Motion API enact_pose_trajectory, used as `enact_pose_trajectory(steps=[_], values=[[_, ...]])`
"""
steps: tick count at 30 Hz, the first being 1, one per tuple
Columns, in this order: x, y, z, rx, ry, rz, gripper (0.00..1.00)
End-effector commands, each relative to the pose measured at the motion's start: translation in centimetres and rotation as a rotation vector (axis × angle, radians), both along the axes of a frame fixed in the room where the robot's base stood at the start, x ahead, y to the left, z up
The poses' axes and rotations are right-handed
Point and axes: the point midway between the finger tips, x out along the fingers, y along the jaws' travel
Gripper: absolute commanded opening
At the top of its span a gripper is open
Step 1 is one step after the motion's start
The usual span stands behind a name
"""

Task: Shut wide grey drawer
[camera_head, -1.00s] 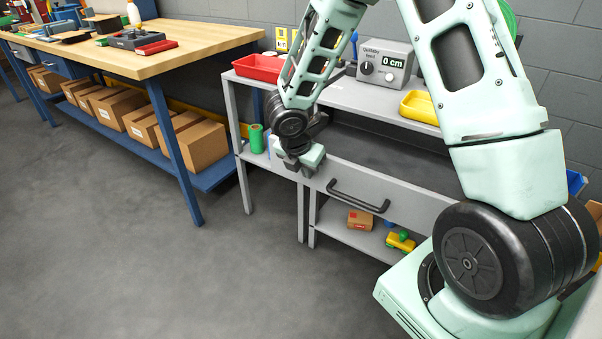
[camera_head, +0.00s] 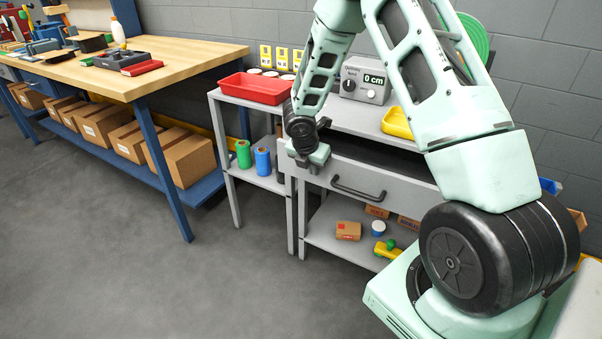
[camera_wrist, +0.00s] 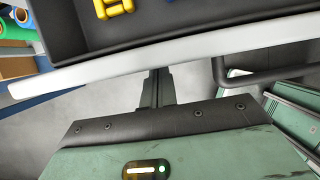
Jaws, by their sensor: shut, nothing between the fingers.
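The wide grey drawer (camera_head: 405,193) is in the grey bench and stands partly open, with a narrow dark strip of its inside showing behind the front. Its black bar handle (camera_head: 358,190) is on the front. In the wrist view the drawer's pale front edge (camera_wrist: 90,72) crosses the picture, with the dark inside beyond it and a yellow object (camera_wrist: 113,8) in it. My gripper (camera_head: 302,166) is shut and empty at the left end of the drawer front, left of the handle. In the wrist view its fingertips (camera_wrist: 157,74) meet the front; exact contact is hard to tell.
Small boxes (camera_head: 348,230) lie on the shelf below. A wooden workbench (camera_head: 175,62) stands left. The floor in front is clear.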

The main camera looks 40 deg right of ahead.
Motion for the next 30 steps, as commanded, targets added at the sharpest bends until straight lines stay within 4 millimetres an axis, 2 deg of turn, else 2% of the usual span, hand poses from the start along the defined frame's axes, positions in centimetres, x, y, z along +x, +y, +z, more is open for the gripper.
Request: enact_pose_trajectory(steps=[1,6,15,21,30], values=[[0.5,-1.4,0.7,0.000,0.002,-0.005,0.00],[2.2,-5.4,0.8,0.000,0.001,-0.004,0.00],[4.2,-10.3,0.5,0.002,0.001,-0.003,0.00],[4.9,-11.9,0.2,0.001,0.000,-0.001,0.00],[5.1,-12.5,0.0,-0.002,-0.001,-0.001,0.00]])
